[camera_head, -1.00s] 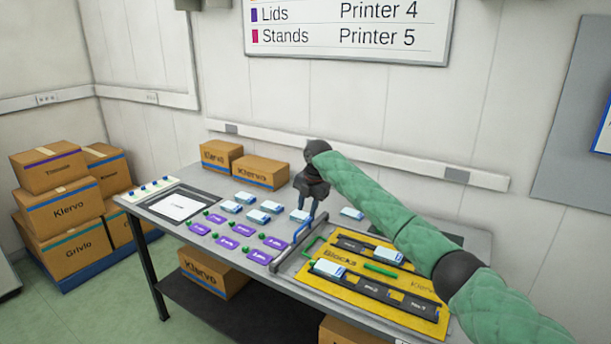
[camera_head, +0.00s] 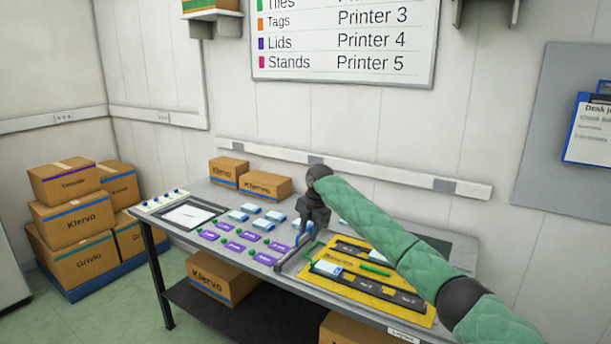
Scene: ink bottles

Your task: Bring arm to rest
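My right arm comes in from the lower right, in a green quilted sleeve, and reaches over the table (camera_head: 185,287). Its dark gripper (camera_head: 303,238) points down near the table's middle, beside the blue and white blocks (camera_head: 276,216) and the left edge of the yellow board (camera_head: 388,304). The fingers are small and partly overlap a block and a metal bar, so I cannot tell if they are open or shut. My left gripper does not show.
Purple cards (camera_head: 233,246) with green pieces lie left of the gripper. A dark tray (camera_head: 160,213) is at the table's left. Cardboard boxes (camera_head: 265,184) stand along the back edge.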

